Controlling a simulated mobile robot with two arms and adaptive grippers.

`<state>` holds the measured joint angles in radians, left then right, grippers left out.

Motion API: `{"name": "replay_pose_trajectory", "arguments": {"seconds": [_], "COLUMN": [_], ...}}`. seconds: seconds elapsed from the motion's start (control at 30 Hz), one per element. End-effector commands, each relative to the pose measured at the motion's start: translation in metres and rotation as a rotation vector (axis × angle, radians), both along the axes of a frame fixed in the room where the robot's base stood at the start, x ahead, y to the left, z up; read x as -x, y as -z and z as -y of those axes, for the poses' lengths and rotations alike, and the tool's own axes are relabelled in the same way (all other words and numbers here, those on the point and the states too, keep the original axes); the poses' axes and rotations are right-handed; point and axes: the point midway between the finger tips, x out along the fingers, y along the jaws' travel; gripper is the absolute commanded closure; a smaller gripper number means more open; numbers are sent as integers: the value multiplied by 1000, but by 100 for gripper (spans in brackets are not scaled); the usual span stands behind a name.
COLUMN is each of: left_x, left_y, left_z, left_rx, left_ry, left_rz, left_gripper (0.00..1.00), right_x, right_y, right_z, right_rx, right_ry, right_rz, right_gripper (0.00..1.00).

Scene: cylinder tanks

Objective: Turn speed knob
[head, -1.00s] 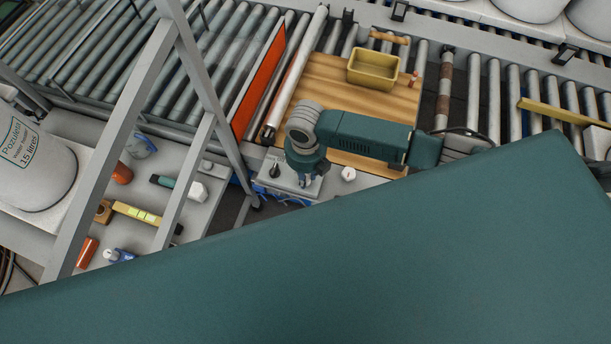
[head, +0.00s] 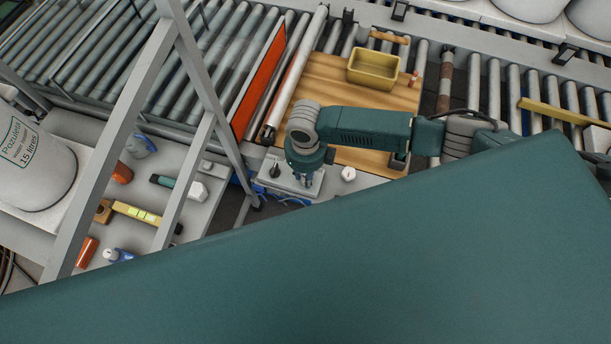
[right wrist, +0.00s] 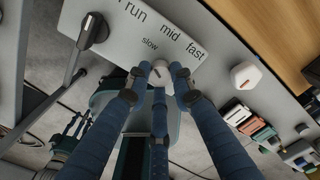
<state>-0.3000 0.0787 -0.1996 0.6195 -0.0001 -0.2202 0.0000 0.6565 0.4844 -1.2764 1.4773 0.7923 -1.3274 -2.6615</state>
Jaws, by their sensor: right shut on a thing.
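The speed knob (right wrist: 160,72) is a small light knob on a pale panel (right wrist: 150,15) marked "slow", "mid" and "fast". In the right wrist view, my right gripper (right wrist: 160,74) is shut on it, with blue fingers on both sides and a third finger below. The fingertips hide part of the knob, so its exact pointing is hard to read. In the head view, my right gripper (head: 308,181) points down onto the panel (head: 284,183). The left gripper is not in view.
A black switch (right wrist: 92,30) sits on the same panel near "run"; it also shows in the head view (head: 275,171). A white button (head: 348,174) is right of the panel. A yellow bin (head: 374,69) stands on a wooden board (head: 325,75). A grey frame post (head: 130,120) stands left.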

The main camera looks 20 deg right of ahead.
Motion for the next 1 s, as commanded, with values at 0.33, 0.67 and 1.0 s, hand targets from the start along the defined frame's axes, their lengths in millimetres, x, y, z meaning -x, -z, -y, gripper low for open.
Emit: {"name": "replay_pose_trajectory", "arguments": {"seconds": [0.33,0.67,1.0], "left_x": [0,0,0], "left_y": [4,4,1], "left_z": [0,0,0], "left_rx": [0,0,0], "left_ry": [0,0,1], "left_rz": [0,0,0], "left_gripper": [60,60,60], "right_x": [1,2,0], "right_y": [2,2,-2], "right_z": [2,1,0], "right_rx": [3,2,1], "right_ry": [-241,-281,-280], "right_rz": [-2,-3,-1], "right_gripper": [92,70,70]}}
